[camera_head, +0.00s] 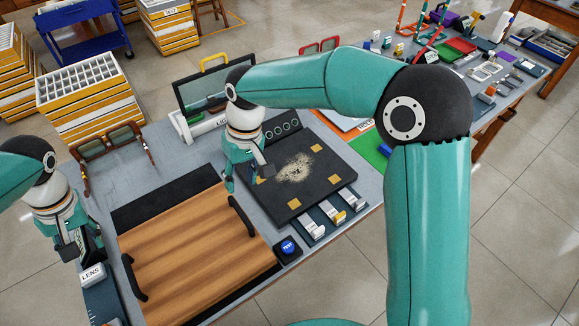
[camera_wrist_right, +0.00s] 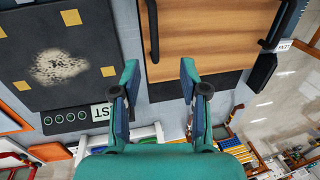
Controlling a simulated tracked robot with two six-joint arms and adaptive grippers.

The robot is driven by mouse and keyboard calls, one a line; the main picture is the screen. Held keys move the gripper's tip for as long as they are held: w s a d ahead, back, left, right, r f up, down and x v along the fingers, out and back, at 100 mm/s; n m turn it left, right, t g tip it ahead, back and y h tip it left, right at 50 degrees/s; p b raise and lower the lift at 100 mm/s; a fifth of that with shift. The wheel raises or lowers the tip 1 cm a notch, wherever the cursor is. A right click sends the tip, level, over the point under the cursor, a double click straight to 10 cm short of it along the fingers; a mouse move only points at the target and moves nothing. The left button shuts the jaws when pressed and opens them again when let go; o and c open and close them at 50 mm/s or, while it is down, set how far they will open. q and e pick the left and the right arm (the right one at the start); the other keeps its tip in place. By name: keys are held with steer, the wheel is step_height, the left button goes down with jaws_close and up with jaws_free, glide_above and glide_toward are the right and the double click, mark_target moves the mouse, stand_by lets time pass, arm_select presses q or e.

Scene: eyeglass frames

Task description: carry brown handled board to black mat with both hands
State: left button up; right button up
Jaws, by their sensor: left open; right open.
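The brown handled board (camera_head: 185,245) lies flat at the table's near left, wood-grained, with black handles at its left end (camera_head: 133,278) and right end (camera_head: 243,216). A black mat (camera_head: 150,200) shows from under its far and near edges. My right gripper (camera_head: 247,180) is open and empty above the table by the far end of the right handle. In the right wrist view its open fingers (camera_wrist_right: 159,70) point toward this handle (camera_wrist_right: 152,32), apart from it. My left gripper (camera_head: 84,245) is open left of the board, not touching the left handle.
A dark square pad (camera_head: 265,205) with gold corner squares and pale dust lies right of the board. A blue TEST button (camera_head: 288,247) and small trays stand near the front edge. A LENS sign (camera_head: 93,275) sits at left; large brown glasses (camera_head: 107,145) stand behind.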

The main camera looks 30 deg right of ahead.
steer(key=d+r, duration=0.1)
steer(key=d+p, duration=0.1)
steer(key=d+r+p, duration=0.1)
steer(key=d, duration=0.1)
steer(key=shift+r, duration=0.3)
steer(key=shift+f, duration=0.1)
stand_by(0.5)
